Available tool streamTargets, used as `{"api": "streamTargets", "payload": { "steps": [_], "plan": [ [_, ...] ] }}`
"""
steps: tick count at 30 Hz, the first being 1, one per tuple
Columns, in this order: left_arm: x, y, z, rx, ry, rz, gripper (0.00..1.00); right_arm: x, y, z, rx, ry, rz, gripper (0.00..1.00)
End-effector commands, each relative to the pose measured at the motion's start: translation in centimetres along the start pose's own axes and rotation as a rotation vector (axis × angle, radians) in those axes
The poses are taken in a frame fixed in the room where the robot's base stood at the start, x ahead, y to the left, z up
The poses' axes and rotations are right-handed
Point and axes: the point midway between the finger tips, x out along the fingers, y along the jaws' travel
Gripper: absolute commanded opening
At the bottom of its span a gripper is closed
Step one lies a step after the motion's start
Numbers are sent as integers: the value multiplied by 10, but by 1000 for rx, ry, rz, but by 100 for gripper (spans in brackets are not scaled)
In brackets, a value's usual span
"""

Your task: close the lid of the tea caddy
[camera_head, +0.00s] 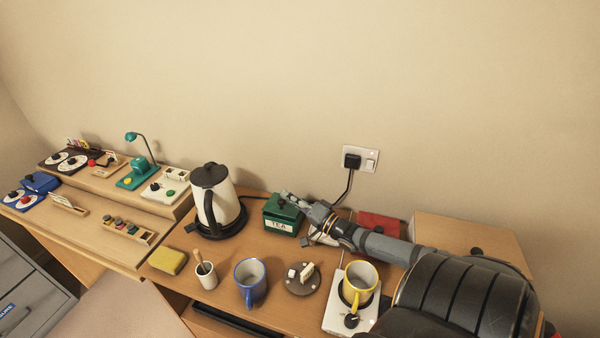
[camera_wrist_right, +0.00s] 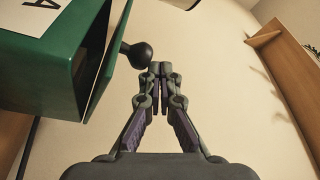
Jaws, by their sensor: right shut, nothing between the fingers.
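The green tea caddy (camera_head: 281,224) with a white TEA label stands on the desk, right of the kettle. In the right wrist view the caddy's body (camera_wrist_right: 38,68) fills the left side. Its green lid (camera_wrist_right: 107,55) with a round black knob (camera_wrist_right: 137,55) appears tilted off the body, with a dark wedge between them. My right gripper (camera_head: 288,196) is over the caddy's top and hides part of the lid in the head view. In the wrist view its fingers (camera_wrist_right: 160,70) are shut and empty, close beside the knob; contact is unclear. My left gripper is out of view.
A kettle (camera_head: 217,206) stands left of the caddy. A blue mug (camera_head: 250,286), a round board (camera_head: 302,283) and a yellow mug (camera_head: 361,279) on a white plate are in front. A red object (camera_head: 381,226) lies behind my right arm.

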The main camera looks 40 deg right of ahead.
Motion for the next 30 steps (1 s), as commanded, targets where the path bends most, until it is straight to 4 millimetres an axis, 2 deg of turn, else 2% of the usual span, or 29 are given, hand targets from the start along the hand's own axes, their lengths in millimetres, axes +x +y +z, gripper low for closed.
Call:
{"api": "streamTargets", "payload": {
  "steps": [13, 24, 30],
  "plan": [
    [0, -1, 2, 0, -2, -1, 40, -3, 0, 0, -1, -2, 1, 0],
    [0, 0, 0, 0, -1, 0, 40, -62, 1, 1, -1, -6, 4, 0],
    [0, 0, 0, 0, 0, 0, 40, -75, 0, 0, 0, -1, 1, 0]
  ]
}}
